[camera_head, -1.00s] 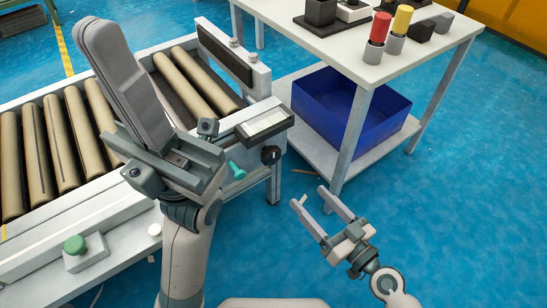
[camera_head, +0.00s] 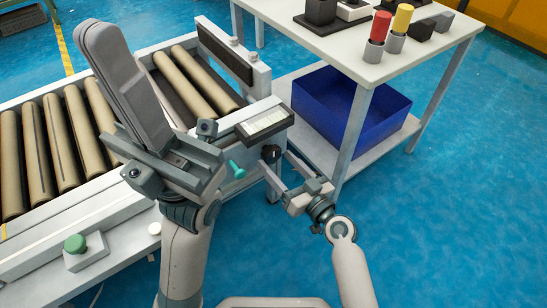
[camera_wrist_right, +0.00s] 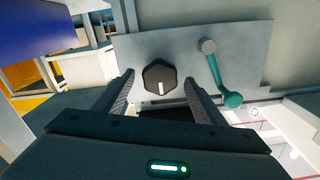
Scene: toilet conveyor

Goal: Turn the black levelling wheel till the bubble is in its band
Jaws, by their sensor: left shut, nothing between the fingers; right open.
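The black levelling wheel (camera_head: 271,153) is on the end of the conveyor frame, below the level gauge (camera_head: 265,123). In the right wrist view the wheel (camera_wrist_right: 160,78) is a dark lobed knob with a white mark pointing down in the picture. My right gripper (camera_head: 276,172) is open, with its fingers (camera_wrist_right: 160,88) on either side of the wheel in that view; I cannot tell whether they touch it. The bubble is too small to make out in the gauge. My left gripper (camera_head: 115,85) is shut and empty, raised over the conveyor.
A teal crank handle (camera_wrist_right: 220,75) sits beside the wheel; it also shows in the head view (camera_head: 236,169). The conveyor rollers (camera_head: 65,145) lie left. A table (camera_head: 440,50) with a blue bin (camera_head: 350,110) below stands right. The floor at lower right is clear.

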